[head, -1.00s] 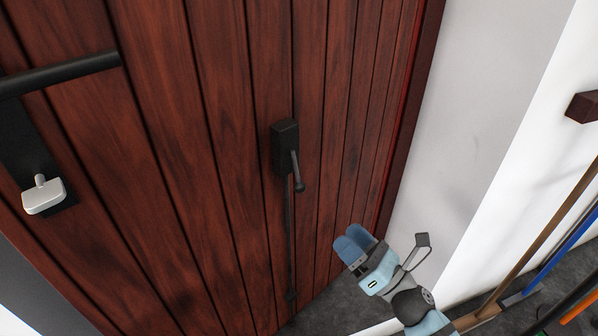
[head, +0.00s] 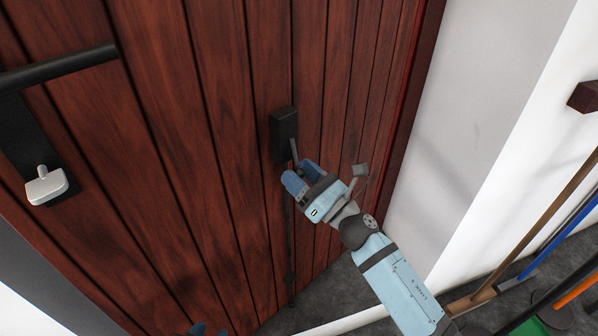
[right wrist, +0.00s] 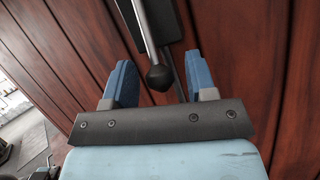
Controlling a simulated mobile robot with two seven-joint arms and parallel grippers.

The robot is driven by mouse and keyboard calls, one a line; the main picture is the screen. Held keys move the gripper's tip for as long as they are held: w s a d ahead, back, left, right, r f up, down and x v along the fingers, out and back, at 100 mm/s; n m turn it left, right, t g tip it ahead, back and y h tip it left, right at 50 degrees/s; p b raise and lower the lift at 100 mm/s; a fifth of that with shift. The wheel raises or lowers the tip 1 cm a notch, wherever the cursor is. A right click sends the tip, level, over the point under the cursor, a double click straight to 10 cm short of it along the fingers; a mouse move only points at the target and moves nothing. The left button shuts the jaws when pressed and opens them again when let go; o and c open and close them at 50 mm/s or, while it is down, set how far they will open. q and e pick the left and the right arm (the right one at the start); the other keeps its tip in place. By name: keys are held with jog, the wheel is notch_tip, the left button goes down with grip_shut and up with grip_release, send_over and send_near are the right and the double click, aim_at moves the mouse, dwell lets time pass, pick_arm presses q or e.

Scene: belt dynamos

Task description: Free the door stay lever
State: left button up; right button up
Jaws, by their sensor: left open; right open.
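In the right wrist view the lever (right wrist: 146,32) ends in a black ball knob (right wrist: 158,78). My right gripper (head: 301,178) is open at the lever's lower end and hides the knob in the head view. In the right wrist view its blue fingers (right wrist: 160,85) stand on either side of the knob, with gaps to both. Only blue tips of my left gripper (head: 207,329) show at the bottom edge; it is open.
A black rod (head: 289,240) runs down the door below the box. A black bar handle (head: 60,68) and a pale thumb-turn (head: 46,185) are on the door at left. A white wall (head: 470,110) and long-handled tools (head: 540,225) stand at right.

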jog(key=shift+w+a, duration=0.15)
grip_shut()
